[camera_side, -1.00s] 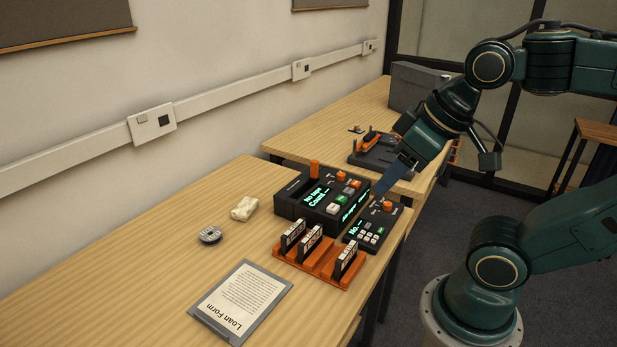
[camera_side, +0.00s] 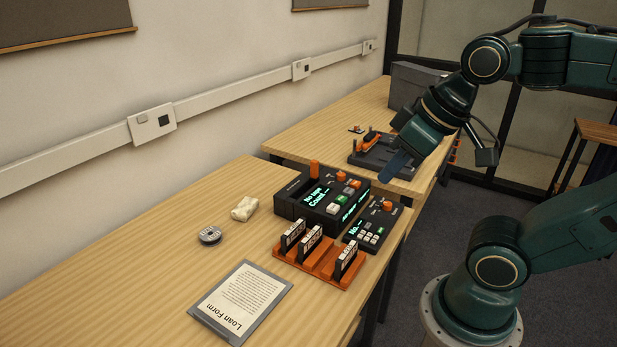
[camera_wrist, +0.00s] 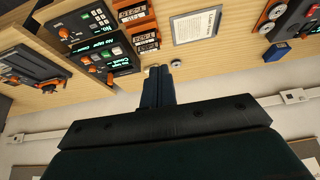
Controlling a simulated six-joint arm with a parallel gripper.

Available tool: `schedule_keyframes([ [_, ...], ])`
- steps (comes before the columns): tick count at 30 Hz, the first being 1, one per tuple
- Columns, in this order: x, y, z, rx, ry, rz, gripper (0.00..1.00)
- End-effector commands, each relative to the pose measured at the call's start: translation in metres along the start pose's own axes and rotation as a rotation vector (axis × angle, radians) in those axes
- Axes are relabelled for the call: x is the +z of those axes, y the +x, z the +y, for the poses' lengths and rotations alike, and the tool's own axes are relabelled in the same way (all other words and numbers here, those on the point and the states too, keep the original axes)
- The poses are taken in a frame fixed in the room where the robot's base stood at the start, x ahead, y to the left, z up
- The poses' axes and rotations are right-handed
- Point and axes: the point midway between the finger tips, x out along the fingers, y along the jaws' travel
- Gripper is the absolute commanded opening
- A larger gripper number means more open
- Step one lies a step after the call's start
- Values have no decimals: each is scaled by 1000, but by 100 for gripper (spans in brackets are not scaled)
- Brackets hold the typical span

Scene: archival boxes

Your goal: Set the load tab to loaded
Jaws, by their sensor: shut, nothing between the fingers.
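A dark console (camera_side: 322,205) stands on the near table. Its green display reads "No tape" and "Count --". An upright orange tab (camera_side: 314,167) stands at its back left corner, and an orange knob (camera_side: 341,175) sits on its top. I cannot tell from a label which one is the load tab. The console also shows at the upper left in the wrist view (camera_wrist: 104,55). My gripper (camera_side: 388,173), with blue fingers, is shut and empty, in the air to the right of the console in the side view. Its fingers (camera_wrist: 157,75) point up in the wrist view.
A small keypad unit (camera_side: 372,222) and an orange rack (camera_side: 318,265) with upright cartridges are near the console. A Loan Form (camera_side: 240,300), a pale block (camera_side: 244,208) and a round metal piece (camera_side: 210,235) lie left. A dark device (camera_side: 385,155) is on the far table.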

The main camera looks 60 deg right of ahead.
Motion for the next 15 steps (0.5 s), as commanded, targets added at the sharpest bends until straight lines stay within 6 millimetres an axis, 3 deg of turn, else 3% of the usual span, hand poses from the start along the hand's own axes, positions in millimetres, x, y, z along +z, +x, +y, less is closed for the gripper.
schedule_keyframes([
  [8, -31, -5, 7, 19, 104, -35, 0],
  [15, -72, -6, 20, 46, 248, -81, 0],
])
